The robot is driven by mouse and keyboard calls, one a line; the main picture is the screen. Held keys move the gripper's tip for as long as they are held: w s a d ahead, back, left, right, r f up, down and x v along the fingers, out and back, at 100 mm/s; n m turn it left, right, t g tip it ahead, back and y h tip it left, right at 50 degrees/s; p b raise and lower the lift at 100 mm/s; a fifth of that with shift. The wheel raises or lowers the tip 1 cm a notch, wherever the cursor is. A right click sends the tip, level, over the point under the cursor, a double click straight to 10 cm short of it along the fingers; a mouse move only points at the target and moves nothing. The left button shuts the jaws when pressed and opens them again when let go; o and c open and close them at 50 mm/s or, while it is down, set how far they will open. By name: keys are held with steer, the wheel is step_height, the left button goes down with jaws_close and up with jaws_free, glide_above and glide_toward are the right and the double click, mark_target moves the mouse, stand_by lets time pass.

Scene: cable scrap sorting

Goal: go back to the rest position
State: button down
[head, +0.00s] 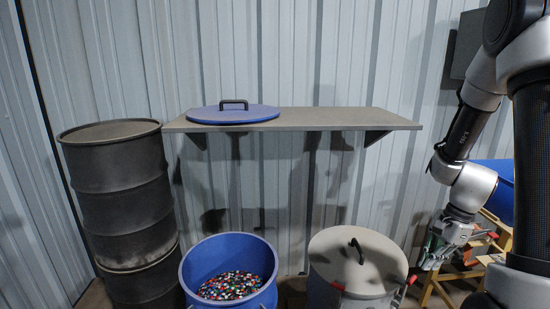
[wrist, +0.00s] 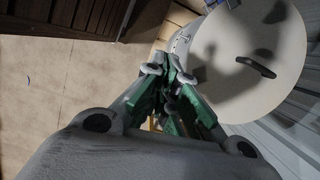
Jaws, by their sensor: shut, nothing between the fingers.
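My gripper (head: 432,262) hangs at the lower right in the head view, to the right of the lidded drum. In the wrist view my gripper (wrist: 176,76) has its green fingers together, with nothing held between them. The grey lidded drum (head: 358,262) has a black handle on its lid. That lid (wrist: 240,55) also shows at the upper right of the wrist view, apart from the fingers.
An open blue drum (head: 189,270) holds small coloured scrap pieces (head: 230,285). A blue lid (head: 234,114) lies on the wall shelf (head: 330,119). Dark stacked barrels (head: 120,200) stand at left. A blue container (head: 497,185) and wooden frame (head: 440,285) are near my arm.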

steer(key=s+a+r+n+t+h, duration=0.1)
steer(key=s+r+n, duration=0.4)
steer(key=r, duration=0.3)
steer(key=s+a+r+n+t+h, duration=0.1)
steer(key=s+r+n, duration=0.3)
steer(key=r, duration=0.4)
steer(key=s+a+r+n+t+h, duration=0.1)
steer(key=s+a+r+n+t, duration=0.1)
steer(key=s+r+n, duration=0.3)
step_height(320, 180, up, 4)
steer(key=shift+s+a+r+n+t, duration=0.1)
steer(key=shift+s+a+n+t, duration=0.25)
steer(key=shift+a+n, duration=0.55)
steer(key=shift+d, duration=0.15)
